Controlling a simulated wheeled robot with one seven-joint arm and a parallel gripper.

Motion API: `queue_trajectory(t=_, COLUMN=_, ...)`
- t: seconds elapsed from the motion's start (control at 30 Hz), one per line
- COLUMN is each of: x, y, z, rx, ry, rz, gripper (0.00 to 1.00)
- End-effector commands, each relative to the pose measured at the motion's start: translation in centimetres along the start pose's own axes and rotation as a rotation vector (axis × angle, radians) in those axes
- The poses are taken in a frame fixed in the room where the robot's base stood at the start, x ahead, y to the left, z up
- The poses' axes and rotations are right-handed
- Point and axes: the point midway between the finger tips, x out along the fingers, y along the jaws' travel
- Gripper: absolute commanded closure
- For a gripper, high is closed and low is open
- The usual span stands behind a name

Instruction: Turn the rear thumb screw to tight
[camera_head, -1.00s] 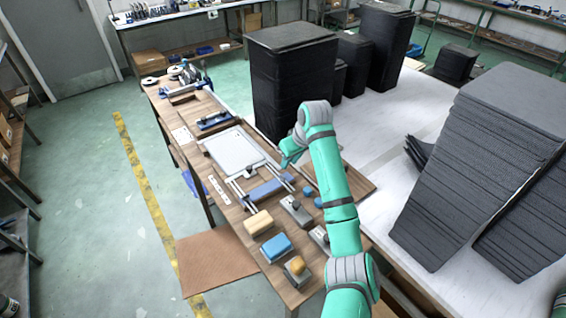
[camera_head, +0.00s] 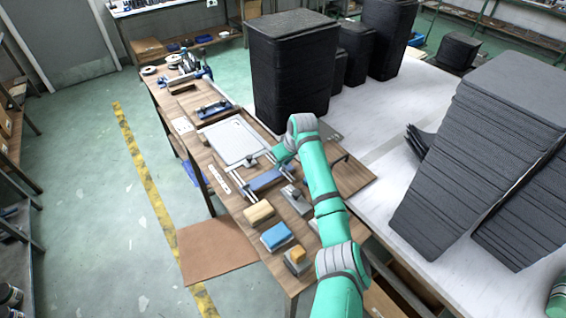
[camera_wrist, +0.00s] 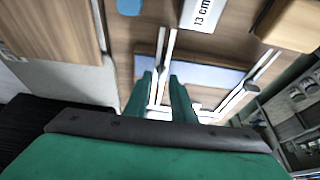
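A fixture with pale metal rails and a blue crossbar (camera_head: 266,180) lies on the wooden bench. It also shows in the wrist view, with its blue bar (camera_wrist: 208,76) and rails beyond my fingers. A small grey knob (camera_head: 251,162) sits at the fixture's far end, by the white tray panel (camera_head: 233,141). I cannot tell whether it is the rear thumb screw, nor how tight it is. My gripper (camera_wrist: 162,84) points down over the fixture, its green fingers apart with a pale rail visible between them. In the head view my gripper (camera_head: 279,155) is just right of the knob, its tips partly hidden.
A tall black stack (camera_head: 291,75) rises behind my arm.

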Motion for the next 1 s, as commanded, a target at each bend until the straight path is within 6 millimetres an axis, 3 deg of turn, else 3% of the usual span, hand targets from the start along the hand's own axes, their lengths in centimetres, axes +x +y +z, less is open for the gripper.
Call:
queue_trajectory(t=0.17, x=-0.02, y=0.02, z=0.00, rx=0.000, ry=0.000, rz=0.000, gripper=0.80)
queue_trajectory(t=0.23, x=-0.02, y=0.02, z=0.00, rx=0.000, ry=0.000, rz=0.000, gripper=0.96)
queue_trajectory(t=0.27, x=-0.02, y=0.02, z=0.00, rx=0.000, ry=0.000, rz=0.000, gripper=1.00)
queue_trajectory(t=0.67, x=-0.06, y=0.02, z=-0.03, rx=0.030, ry=0.001, rz=0.013, gripper=1.00)
queue_trajectory(t=1.0, x=0.00, y=-0.27, z=-0.11, rx=0.223, ry=0.002, rz=0.092, gripper=1.00)
